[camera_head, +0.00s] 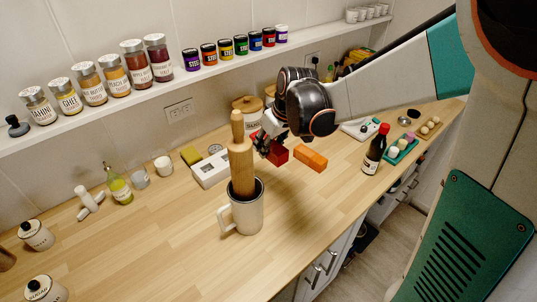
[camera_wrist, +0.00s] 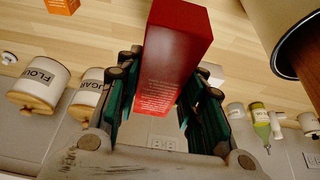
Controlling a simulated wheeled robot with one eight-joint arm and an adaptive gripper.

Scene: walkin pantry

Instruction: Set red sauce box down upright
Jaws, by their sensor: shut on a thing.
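The red sauce box (camera_head: 278,154) is held in my gripper (camera_head: 266,146) over the wooden counter, right of the mug with the rolling pin. In the wrist view the red box (camera_wrist: 178,50) sits between the green finger pads of my gripper (camera_wrist: 155,105), its printed face toward the camera. The gripper is shut on it. Whether the box's lower end touches the counter cannot be told from these views.
The white mug (camera_head: 247,214) with a wooden rolling pin (camera_head: 240,160) stands close by on the left. An orange box (camera_head: 311,158) lies just right of the red box. A dark bottle with a red cap (camera_head: 374,152) stands farther right. The counter's front left (camera_head: 150,255) is clear.

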